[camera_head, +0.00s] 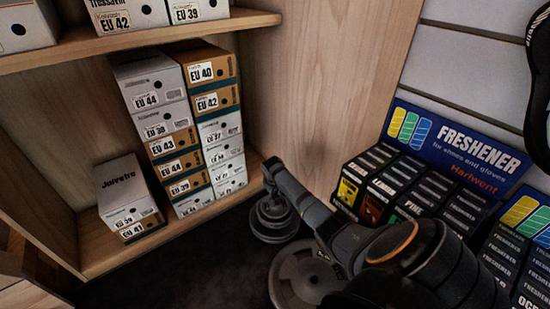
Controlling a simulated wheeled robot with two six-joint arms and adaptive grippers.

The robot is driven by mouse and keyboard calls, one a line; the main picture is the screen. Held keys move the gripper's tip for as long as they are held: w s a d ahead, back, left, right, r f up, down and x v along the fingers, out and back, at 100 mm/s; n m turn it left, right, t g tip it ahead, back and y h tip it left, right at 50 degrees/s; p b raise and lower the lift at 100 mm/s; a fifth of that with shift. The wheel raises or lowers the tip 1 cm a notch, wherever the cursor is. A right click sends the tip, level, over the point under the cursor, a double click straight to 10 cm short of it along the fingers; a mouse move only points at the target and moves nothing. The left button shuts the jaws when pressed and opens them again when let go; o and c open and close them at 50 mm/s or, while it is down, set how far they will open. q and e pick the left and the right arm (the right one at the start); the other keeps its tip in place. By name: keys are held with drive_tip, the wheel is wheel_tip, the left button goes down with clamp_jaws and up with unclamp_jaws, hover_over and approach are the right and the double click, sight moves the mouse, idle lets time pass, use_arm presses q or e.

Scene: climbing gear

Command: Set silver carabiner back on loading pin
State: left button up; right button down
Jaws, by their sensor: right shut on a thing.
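My right arm comes in from the lower right, and its gripper (271,172) is at the far end, small and dark. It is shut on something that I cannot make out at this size. The gripper is above, in the picture, a stack of dark round weight plates (272,222) on the floor. The loading pin is not clear to me; the gripper and arm cover the area over the stack. I cannot pick out the silver carabiner. My left gripper is not in view.
A larger grey disc (296,284) lies in front of the stack, partly behind my arm. Shoe boxes (205,130) fill the wooden shelf (120,240) behind. A freshener display (420,195) stands close on the right. Dark floor (200,270) is clear to the left.

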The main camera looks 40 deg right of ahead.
drive_tip(key=shift+f+b, duration=0.35)
drive_tip(key=shift+f, duration=0.25)
drive_tip(key=c, duration=1.5)
unclamp_jaws()
drive_tip(key=shift+o, duration=0.2)
